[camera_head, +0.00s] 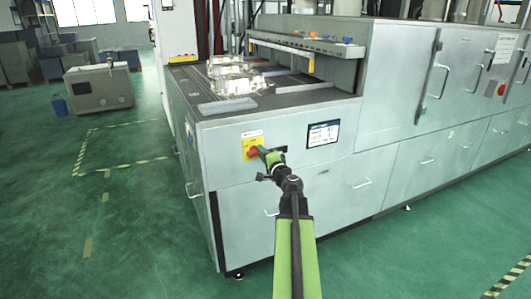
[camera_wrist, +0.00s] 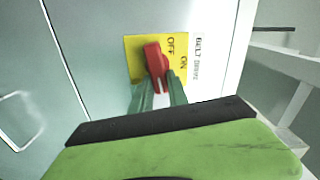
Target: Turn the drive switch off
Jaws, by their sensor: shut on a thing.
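The drive switch is a red handle (camera_wrist: 155,62) on a yellow plate (camera_wrist: 134,44) marked OFF and ON, with "BELT DRIVE" lettering beside it. In the wrist view the handle slants, its upper end lying beside the word OFF. I cannot tell for certain which mark it points to. My gripper (camera_wrist: 164,88) is shut on the lower end of the red handle, with one green finger on each side. In the head view, my gripper (camera_head: 261,153) reaches the red handle (camera_head: 253,153) on the yellow plate (camera_head: 252,139) at the machine's front; the fingers partly hide it.
The plate sits on the pale front panel of a large machine (camera_head: 240,205). A dark display (camera_head: 323,133) is to its right, and a drawer handle (camera_head: 361,184) is lower right. Metal castings (camera_head: 235,76) lie on the belt above. The green floor at left is mostly clear.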

